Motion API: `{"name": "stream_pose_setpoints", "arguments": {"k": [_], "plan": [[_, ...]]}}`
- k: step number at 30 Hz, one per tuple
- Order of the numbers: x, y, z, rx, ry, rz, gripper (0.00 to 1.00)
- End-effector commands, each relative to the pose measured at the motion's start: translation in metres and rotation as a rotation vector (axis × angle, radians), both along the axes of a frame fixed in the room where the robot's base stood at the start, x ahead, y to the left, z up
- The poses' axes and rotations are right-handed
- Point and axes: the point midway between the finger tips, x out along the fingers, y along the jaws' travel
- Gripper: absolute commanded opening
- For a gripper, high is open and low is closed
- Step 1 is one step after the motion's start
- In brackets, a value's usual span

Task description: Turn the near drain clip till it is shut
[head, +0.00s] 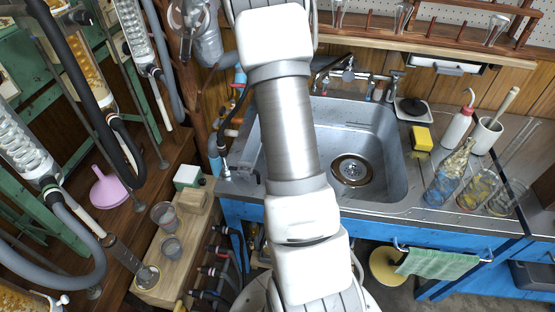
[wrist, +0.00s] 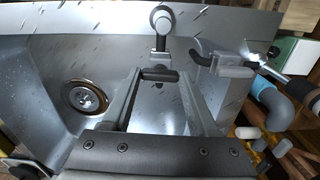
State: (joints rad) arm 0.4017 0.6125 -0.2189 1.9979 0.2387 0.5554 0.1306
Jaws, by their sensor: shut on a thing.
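The near drain clip (wrist: 160,50) shows in the wrist view as a dark stem with a crossbar below a pale round end. My gripper (wrist: 161,76) reaches up from the bottom of that view, and its two fingertips are shut on the crossbar. The crossbar lies across the picture, and the stem points up towards the steel sink rim. I cannot tell how far the clip is turned. In the head view my arm covers this part, and the gripper and the clip do not show.
The steel sink (head: 385,150) has a round drain (head: 351,170), also in the wrist view (wrist: 87,97). Beside the clip a grey block (wrist: 222,68) holds a black hose. A green and white box (head: 187,177) and pipes (wrist: 272,105) lie beyond. Bottles (head: 452,175) stand right of the sink.

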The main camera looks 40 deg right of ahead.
Motion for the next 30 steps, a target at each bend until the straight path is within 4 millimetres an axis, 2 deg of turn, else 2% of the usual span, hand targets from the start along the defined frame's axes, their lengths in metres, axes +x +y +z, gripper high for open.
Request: {"name": "stream_pose_setpoints", "arguments": {"k": [12, 13, 17, 18, 26, 30], "plan": [[0.001, 0.000, 0.001, -0.001, -0.002, -0.010, 0.04], [0.001, 0.000, 0.001, 0.000, -0.003, -0.010, 0.64], [0.001, 0.000, 0.000, 0.000, -0.001, -0.009, 0.87], [0.000, 0.000, 0.000, 0.000, -0.001, -0.009, 0.90], [0.000, 0.000, 0.001, 0.000, -0.001, -0.008, 0.90], [0.001, 0.000, 0.011, -0.001, -0.002, -0.007, 0.90]]}}
